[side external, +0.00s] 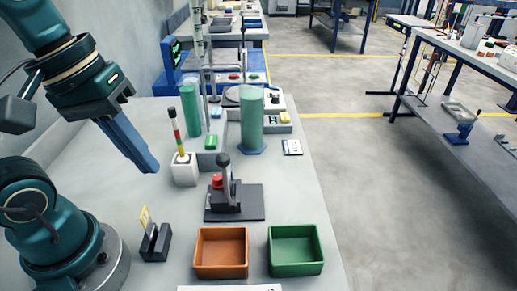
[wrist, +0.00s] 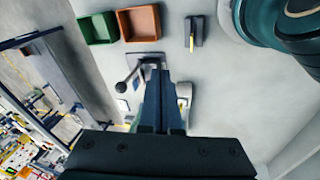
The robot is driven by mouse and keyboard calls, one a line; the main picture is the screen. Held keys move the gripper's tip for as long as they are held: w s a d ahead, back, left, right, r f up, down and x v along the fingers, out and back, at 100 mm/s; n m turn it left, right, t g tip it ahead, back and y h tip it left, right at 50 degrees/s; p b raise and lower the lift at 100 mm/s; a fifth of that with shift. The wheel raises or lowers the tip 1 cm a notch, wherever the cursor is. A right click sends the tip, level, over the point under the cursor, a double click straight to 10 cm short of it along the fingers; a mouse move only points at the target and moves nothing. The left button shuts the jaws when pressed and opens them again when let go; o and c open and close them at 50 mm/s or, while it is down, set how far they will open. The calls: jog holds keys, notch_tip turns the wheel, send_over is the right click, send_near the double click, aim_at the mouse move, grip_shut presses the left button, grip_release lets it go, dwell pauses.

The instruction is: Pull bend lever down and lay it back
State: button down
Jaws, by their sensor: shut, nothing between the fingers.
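The bend lever (side external: 224,172) has a black ball knob and stands roughly upright on a grey bracket above a dark base plate (side external: 252,203). A red part sits beside it on the left. My gripper (side external: 150,166) is shut and empty, pointing down in the air to the left of the lever and apart from it. In the wrist view my gripper's fingers (wrist: 158,76) lie together, and the lever knob (wrist: 121,87) shows to their left. The fingers hide part of the lever's base.
An orange tray (side external: 196,254) and a green tray (side external: 271,268) stand in front of the base plate. A white block with a striped stick (side external: 184,172), a black slotted holder (side external: 154,246) and green cylinders (side external: 252,118) stand nearby. Bare table lies under my gripper.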

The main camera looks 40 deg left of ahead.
jog(key=w+a+r+n+g+h, duration=0.1)
jog(key=w+a+r+n+h, duration=0.2)
jog(key=a+n, duration=0.35)
jog(key=w+a+r+n+h, duration=0.2)
jog(key=w+a+n+h, duration=0.15)
jog(key=n, duration=0.55)
jog(key=w+d+r+x, duration=0.1)
jog(key=x, duration=1.1)
jog(key=shift+d+y, duration=0.35)
jog(key=shift+d, duration=0.1)
jog(key=shift+w, duration=0.15)
